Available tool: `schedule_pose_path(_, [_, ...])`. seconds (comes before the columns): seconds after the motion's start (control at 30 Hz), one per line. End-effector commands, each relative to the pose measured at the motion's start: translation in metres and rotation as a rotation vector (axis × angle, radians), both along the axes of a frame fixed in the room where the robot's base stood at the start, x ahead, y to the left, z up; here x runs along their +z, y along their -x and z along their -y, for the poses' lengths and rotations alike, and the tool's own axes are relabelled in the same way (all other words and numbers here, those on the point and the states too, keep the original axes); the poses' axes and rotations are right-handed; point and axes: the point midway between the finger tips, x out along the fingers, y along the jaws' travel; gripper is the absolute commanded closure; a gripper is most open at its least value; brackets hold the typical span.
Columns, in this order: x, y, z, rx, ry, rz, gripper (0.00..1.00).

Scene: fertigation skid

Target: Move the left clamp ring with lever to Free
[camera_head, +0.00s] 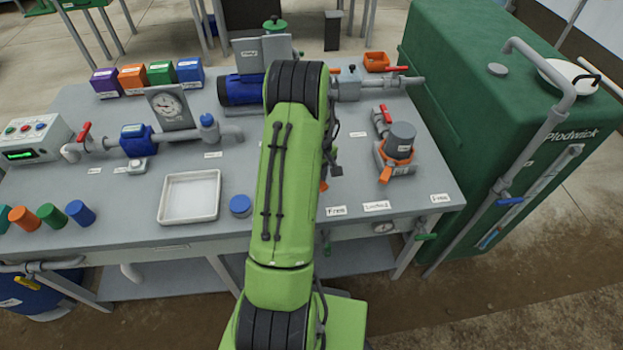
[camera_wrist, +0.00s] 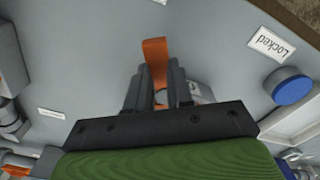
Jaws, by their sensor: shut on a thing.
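The left clamp ring is mostly hidden behind my arm in the head view; only a bit of its orange lever (camera_head: 323,186) shows at the arm's right edge. In the wrist view the orange lever (camera_wrist: 155,52) sticks out between the fingers of my gripper (camera_wrist: 152,88), which is shut on it. The lever points up in that view, toward a white label cut off at the top edge. The "Locked" label (camera_wrist: 271,46) lies to the right of the lever. In the head view a "Free" label (camera_head: 336,211) lies just right of my arm.
A second clamp ring (camera_head: 395,155) with a grey cap and orange lever stands to the right. A blue cap (camera_head: 240,206) and a white tray (camera_head: 190,197) lie left of my arm. A green tank (camera_head: 480,130) stands beyond the table's right edge.

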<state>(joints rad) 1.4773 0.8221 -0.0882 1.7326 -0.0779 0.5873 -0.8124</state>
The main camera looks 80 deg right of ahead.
Motion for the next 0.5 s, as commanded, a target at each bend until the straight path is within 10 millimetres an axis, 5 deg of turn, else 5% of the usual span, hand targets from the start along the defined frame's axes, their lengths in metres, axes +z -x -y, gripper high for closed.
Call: schedule_pose_path(0.5, [0.0001, 0.0057, 0.0078, 0.088, 0.002, -0.002, 1.00])
